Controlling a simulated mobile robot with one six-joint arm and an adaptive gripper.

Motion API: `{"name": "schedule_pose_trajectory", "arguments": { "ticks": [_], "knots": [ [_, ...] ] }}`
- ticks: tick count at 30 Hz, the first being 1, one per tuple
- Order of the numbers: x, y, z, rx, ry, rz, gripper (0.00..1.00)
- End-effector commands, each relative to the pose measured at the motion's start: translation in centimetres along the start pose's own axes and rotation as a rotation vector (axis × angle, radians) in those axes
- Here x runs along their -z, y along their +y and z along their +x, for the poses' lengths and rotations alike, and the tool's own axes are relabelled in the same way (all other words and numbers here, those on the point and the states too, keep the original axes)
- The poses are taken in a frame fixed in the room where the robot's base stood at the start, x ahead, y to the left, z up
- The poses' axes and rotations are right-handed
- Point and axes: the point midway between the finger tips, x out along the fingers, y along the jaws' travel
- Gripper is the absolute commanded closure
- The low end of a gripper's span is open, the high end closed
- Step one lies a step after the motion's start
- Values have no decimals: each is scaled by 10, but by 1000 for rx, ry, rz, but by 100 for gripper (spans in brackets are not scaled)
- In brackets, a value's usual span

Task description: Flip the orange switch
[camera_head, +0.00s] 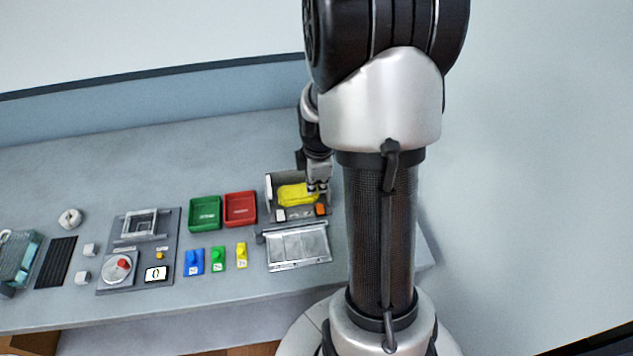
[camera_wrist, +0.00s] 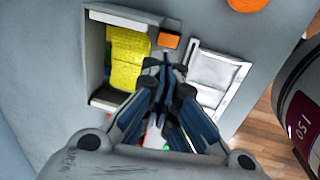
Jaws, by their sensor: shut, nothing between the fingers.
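The orange switch (camera_head: 321,209) is a small block on the front right edge of a grey open box, in the head view. In the wrist view the orange switch (camera_wrist: 169,40) lies just beyond my fingertips. My gripper (camera_head: 318,188) is above the right part of the box, behind the switch in the head view. In the wrist view my gripper (camera_wrist: 168,64) has its fingers together and empty. I cannot tell whether they touch the switch; a small gap seems to show.
A yellow cloth-like thing (camera_head: 294,195) lies in the box. A white block (camera_head: 280,215) sits on its front left edge. A silver panel (camera_head: 298,245) lies in front. Red (camera_head: 240,208) and green (camera_head: 205,214) trays stand to the left. A round orange thing (camera_wrist: 248,3) shows in the wrist view.

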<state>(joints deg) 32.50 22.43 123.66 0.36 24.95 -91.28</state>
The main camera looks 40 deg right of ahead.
Motion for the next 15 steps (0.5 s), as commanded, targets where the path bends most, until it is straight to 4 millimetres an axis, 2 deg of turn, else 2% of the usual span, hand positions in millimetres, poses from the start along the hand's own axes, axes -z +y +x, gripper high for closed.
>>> {"name": "schedule_pose_trajectory", "arguments": {
  "ticks": [1,6,10,15],
  "knots": [
    [0,-2,17,4,0,0,100],
    [0,-1,52,2,0,0,100],
    [0,0,72,1,0,0,100],
    [0,0,85,0,0,0,100]
  ]
}}
